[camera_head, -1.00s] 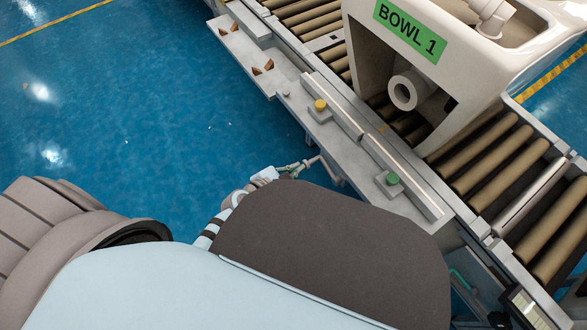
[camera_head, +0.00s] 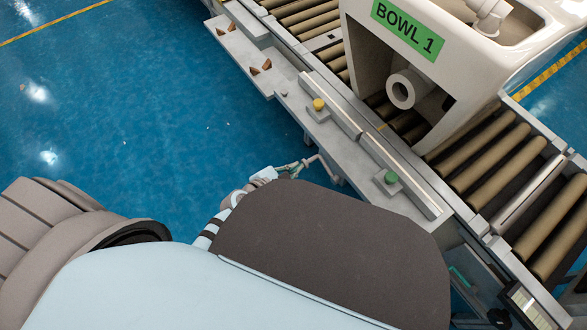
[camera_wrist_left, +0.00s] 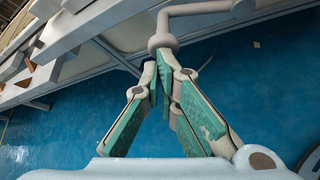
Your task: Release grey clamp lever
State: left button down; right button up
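The grey clamp lever (camera_head: 326,168) is a thin bent bar beside the near edge of the conveyor frame. In the left wrist view the lever (camera_wrist_left: 205,9) runs across the top and bends down to a rounded collar at the fingertips. My left gripper (camera_head: 290,167) reaches this end of the lever in the head view. In the wrist view the green-padded fingers of my left gripper (camera_wrist_left: 164,68) are drawn together at the collar and appear closed on the lever's end. The exact contact between the pads is partly hidden. My right gripper is not in view.
A white toilet bowl labelled BOWL 1 (camera_head: 455,75) stands on the roller conveyor (camera_head: 490,165). A yellow button (camera_head: 318,104) and a green button (camera_head: 390,178) sit on the grey side ledge (camera_head: 295,95). Blue floor (camera_head: 150,110) is clear to the left.

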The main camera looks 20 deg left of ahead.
pick_arm(q)
jog(key=shift+w+r, duration=0.1)
jog(key=shift+w, duration=0.05)
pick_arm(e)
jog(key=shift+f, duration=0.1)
pick_arm(q)
notch_tip(320, 180, down, 4)
jog(key=s+a+b, duration=0.1)
jog(key=b, duration=0.3)
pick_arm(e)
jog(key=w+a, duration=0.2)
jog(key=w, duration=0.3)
pick_arm(q)
jog(key=a+p+v, duration=0.1)
jog(key=p+v, duration=0.2)
jog(key=v, duration=0.6)
jog(key=shift+w+a+r, duration=0.2)
jog(key=shift+a+r, duration=0.15)
jog(key=shift+r, duration=0.1)
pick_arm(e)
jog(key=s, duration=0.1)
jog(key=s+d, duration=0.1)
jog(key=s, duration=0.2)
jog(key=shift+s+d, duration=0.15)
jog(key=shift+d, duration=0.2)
